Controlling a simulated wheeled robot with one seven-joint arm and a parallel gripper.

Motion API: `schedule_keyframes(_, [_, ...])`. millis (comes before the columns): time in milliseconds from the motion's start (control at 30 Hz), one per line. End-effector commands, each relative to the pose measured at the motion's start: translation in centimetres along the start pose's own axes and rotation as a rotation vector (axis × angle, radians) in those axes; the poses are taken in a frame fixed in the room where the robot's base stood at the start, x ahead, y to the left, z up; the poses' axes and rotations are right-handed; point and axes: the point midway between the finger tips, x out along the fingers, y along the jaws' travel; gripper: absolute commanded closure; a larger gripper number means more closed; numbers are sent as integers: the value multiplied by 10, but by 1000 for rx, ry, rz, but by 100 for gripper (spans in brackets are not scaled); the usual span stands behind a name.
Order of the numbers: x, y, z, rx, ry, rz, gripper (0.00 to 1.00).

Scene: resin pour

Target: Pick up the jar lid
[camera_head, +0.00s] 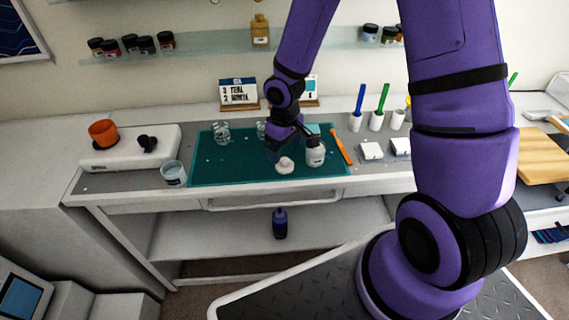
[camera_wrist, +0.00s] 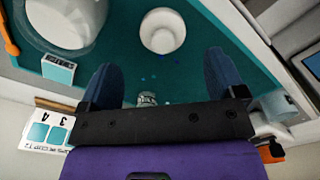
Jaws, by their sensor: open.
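The jar lid, seemingly the small white round piece (camera_head: 285,165) with a raised middle, lies on the teal mat (camera_head: 225,172) near its front edge. It also shows in the wrist view (camera_wrist: 162,32), at top centre, beyond the fingertips. My gripper (camera_wrist: 161,62) is open, with its two dark blue fingers apart and nothing between them. In the head view my gripper (camera_head: 283,150) is just above and behind the lid; its fingers are hard to make out there. A white jar or bottle (camera_head: 315,157) stands close on the right; in the wrist view it is large at upper left (camera_wrist: 65,22).
An orange stick (camera_head: 341,147) lies right of the white bottle. Clear cups (camera_head: 221,133) stand at the mat's back, and another cup (camera_head: 174,174) at its left. Calendar blocks (camera_head: 238,93) stand behind. The mat left of the lid is mostly clear.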

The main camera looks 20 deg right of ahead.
Motion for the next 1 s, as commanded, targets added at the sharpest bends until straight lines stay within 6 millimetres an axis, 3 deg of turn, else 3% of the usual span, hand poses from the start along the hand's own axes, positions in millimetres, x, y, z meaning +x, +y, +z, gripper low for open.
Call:
schedule_keyframes(400, [46,-5,4,-2,-3,0,11])
schedule_keyframes(733, [52,-4,3,0,1,0,11])
schedule_keyframes(767, [52,-4,3,0,0,0,14])
schedule_keyframes(900, [52,-4,3,0,0,0,46])
schedule_keyframes(1000, [52,-4,3,0,0,0,62])
